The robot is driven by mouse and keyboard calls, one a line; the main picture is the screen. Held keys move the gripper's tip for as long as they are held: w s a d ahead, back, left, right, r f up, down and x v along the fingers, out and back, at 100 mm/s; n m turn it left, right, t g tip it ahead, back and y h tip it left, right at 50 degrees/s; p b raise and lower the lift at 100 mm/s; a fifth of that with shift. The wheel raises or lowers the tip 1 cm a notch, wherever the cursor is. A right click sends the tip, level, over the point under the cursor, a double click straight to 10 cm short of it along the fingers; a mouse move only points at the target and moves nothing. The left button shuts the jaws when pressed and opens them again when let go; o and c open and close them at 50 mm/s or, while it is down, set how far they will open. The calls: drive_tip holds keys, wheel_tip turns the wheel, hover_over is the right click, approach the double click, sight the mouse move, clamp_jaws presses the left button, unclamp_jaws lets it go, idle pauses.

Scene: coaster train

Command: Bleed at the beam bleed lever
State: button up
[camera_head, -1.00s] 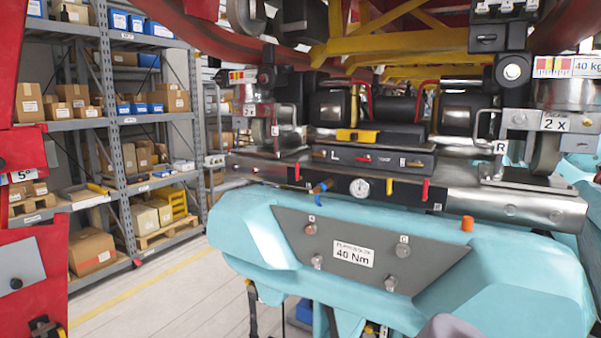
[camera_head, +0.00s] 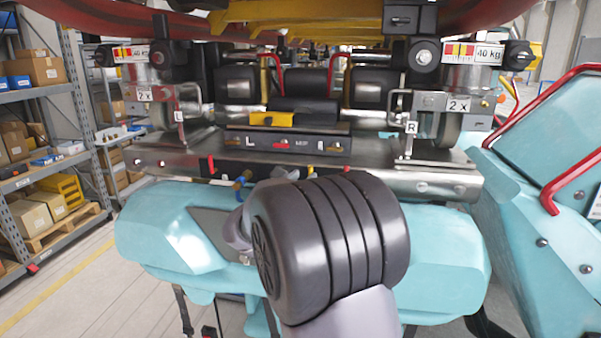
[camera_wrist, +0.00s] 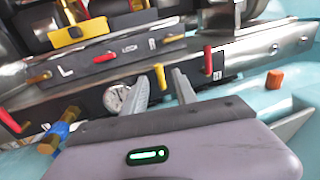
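Small levers hang along the beam below the control panel. In the wrist view a yellow lever (camera_wrist: 160,77) shows between the two fingers of my gripper (camera_wrist: 161,80). A red lever (camera_wrist: 207,60) is to its right, another red lever (camera_wrist: 10,121) at the far left. No label naming the bleed lever is legible. My gripper is open and empty, its fingers pointing at the beam; I cannot tell whether they touch anything. In the head view my arm hides the gripper and the yellow lever.
A round gauge (camera_wrist: 116,97) is partly behind the left finger. A blue-and-brass valve (camera_wrist: 62,128) sticks out at lower left. The control panel (camera_head: 290,144) is above, the turquoise housing (camera_head: 160,230) below. An orange cap (camera_wrist: 274,78) is at right. Shelving (camera_head: 40,130) stands left.

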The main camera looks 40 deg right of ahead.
sight(309, 171)
drive_tip(key=x, duration=0.4)
drive_tip(key=shift+a, duration=0.1)
clamp_jaws()
